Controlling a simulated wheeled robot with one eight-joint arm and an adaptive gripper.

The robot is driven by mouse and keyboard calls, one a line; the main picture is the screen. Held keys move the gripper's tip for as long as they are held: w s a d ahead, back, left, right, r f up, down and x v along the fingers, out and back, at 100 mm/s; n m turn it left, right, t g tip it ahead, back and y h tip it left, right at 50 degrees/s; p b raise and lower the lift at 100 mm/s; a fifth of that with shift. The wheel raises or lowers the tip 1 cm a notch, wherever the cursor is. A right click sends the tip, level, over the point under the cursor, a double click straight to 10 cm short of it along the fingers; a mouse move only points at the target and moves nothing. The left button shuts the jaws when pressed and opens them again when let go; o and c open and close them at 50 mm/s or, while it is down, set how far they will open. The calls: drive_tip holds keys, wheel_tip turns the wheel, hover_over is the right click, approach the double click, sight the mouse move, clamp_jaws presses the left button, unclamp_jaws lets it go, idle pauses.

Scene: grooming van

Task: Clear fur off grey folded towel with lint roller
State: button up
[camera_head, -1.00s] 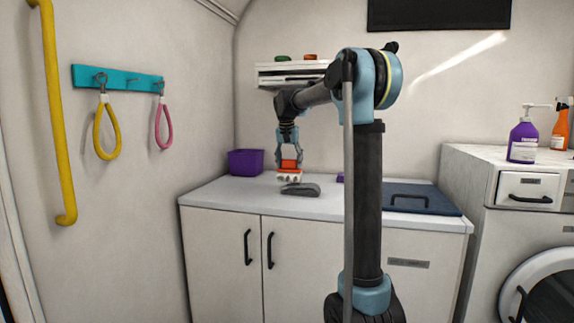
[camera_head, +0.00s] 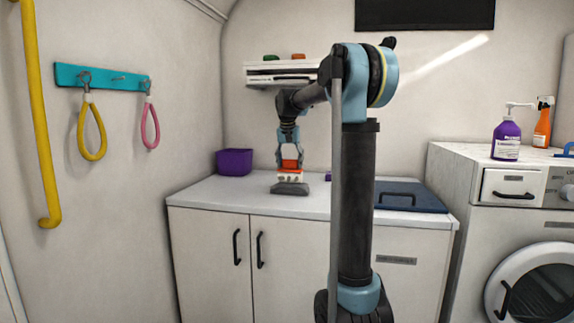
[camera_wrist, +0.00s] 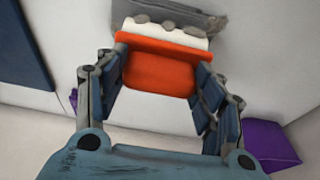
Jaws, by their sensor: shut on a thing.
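My gripper (camera_head: 290,163) is shut on the orange handle of the lint roller (camera_head: 290,165), above the counter. In the wrist view the orange handle (camera_wrist: 157,72) sits between my gripper's blue fingers (camera_wrist: 160,88). The roller's white head, with grey tufts on it, points at the grey folded towel (camera_head: 290,188). The towel lies on the counter directly below the roller and also shows at the top of the wrist view (camera_wrist: 172,12). The white head overlaps the towel's edge in both views. I cannot tell whether they touch.
The white counter (camera_head: 225,197) carries a purple bin (camera_head: 234,162) at the back left and a dark blue mat (camera_head: 410,197) with a handle at the right. A wall shelf (camera_head: 275,76) hangs behind my arm. The counter's front left is clear.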

sight(297, 166)
drive_tip(key=shift+s+d, duration=0.35)
drive_tip(key=shift+d, duration=0.7)
drive_tip(key=shift+s+d, duration=0.35)
drive_tip(key=shift+d, duration=0.75)
drive_tip(key=shift+s+d, duration=0.35)
drive_tip(key=shift+d, duration=0.7)
drive_tip(key=shift+s+a, duration=0.25)
drive_tip(key=shift+s, duration=0.4)
drive_tip(key=shift+w+a+f, duration=0.1)
drive_tip(key=shift+w+a, duration=0.15)
drive_tip(key=shift+a, duration=0.6)
drive_tip(key=shift+w+a, duration=0.25)
drive_tip(key=shift+a, duration=0.55)
drive_tip(key=shift+w+a, duration=0.55)
drive_tip(key=shift+a, duration=1.05)
drive_tip(key=shift+w+a, duration=0.55)
drive_tip(key=shift+a, duration=1.05)
drive_tip(key=shift+w+a, duration=0.55)
drive_tip(key=shift+a, duration=1.05)
drive_tip(key=shift+r, duration=0.2)
drive_tip(key=shift+r, duration=2.9)
